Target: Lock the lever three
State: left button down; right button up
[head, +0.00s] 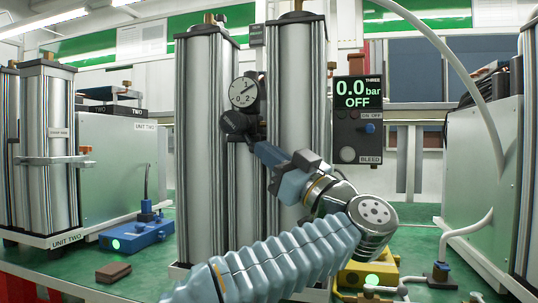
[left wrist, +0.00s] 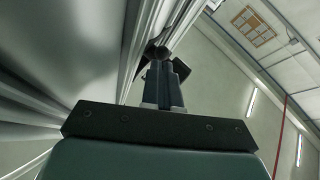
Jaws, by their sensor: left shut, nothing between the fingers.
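The display marked THREE (head: 358,92) reads 0.0 bar and OFF, beside the tall silver columns (head: 205,150) in the head view. A round gauge (head: 243,92) sits between the columns. A dark knob-like part (head: 235,122) is just below the gauge; I cannot tell if it is the lever. My left gripper (head: 257,145) is shut and empty, its tips pointing up-left close to this dark part. In the left wrist view the shut fingers (left wrist: 163,78) point at a dark part (left wrist: 154,52) by the column; contact is unclear. My right gripper is not in view.
Unit two's columns (head: 48,140) and a blue box (head: 135,233) stand at left. A yellow box (head: 368,270) is below my arm. A white hose (head: 455,60) arches at right beside a large grey cabinet (head: 485,170). A small brown block (head: 113,272) lies on the green bench.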

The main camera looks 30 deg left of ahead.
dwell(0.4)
pick_arm(q)
jog(key=shift+a+f+m+y+b, duration=0.15)
jog(key=shift+f+m+y+b, duration=0.05)
jog(key=shift+m+y+b, duration=0.15)
jog(key=shift+m+t+y, duration=0.25)
jog(key=shift+m+t, duration=0.1)
jog(key=shift+t, duration=0.25)
